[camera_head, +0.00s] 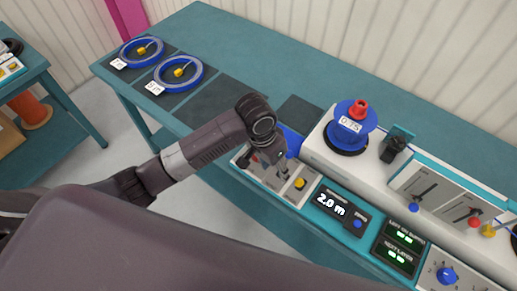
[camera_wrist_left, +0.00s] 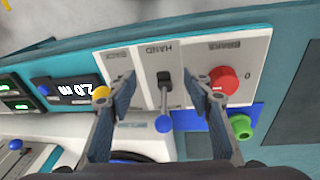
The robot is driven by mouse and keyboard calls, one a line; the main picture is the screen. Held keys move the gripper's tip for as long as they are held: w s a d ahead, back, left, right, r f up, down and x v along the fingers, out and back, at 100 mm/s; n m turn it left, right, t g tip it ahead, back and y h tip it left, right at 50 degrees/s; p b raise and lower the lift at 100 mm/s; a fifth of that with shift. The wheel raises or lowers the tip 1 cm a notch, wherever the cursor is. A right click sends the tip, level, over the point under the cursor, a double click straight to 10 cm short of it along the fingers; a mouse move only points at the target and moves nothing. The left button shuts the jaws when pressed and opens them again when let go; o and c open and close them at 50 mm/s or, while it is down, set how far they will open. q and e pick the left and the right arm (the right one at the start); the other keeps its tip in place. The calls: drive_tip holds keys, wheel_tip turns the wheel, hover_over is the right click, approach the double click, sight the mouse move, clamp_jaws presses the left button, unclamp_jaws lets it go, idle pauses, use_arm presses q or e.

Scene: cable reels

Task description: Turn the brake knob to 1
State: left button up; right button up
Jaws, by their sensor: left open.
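The brake knob (camera_wrist_left: 226,79) is a red knob on a light panel marked BRAKE, right of centre in the left wrist view. A 0 is printed to its right; I cannot make out a 1 or where the knob points. My left gripper (camera_wrist_left: 163,84) is open, its fingers on either side of the lever panel marked HAND. The right finger overlaps the left edge of the brake panel, close beside the red knob. In the head view my left gripper (camera_head: 272,163) is over the control box and mostly hides the brake knob. My right gripper is not in view.
The HAND lever (camera_wrist_left: 165,95) stands between the fingers. A yellow knob (camera_wrist_left: 101,93) lies left of them and a green knob (camera_wrist_left: 241,127) below the brake panel. A display (camera_head: 331,205) reads 2.0 m. A blue reel (camera_head: 352,128) stands behind.

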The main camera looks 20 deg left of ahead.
use_arm(q)
drive_tip(key=w+a+r, duration=0.1)
drive_tip(key=w+a, duration=0.1)
drive_tip(key=w+a+r+n+y, duration=0.1)
drive_tip(key=w+a+r, duration=0.1)
drive_tip(key=w+a+r+y, duration=0.1)
drive_tip(key=w+a, duration=0.1)
drive_tip(key=shift+w+a+r+g, duration=0.3)
drive_tip(key=shift+a+r+g, duration=0.05)
drive_tip(key=shift+r+g, duration=0.05)
drive_tip(key=shift+a, duration=0.15)
drive_tip(key=shift+f, duration=0.4)
wheel_tip(320, 180, down, 7)
drive_tip(key=shift+r+p, duration=0.1)
drive_tip(key=shift+p, duration=0.7)
drive_tip(key=shift+c, duration=0.5)
drive_tip(key=c, duration=1)
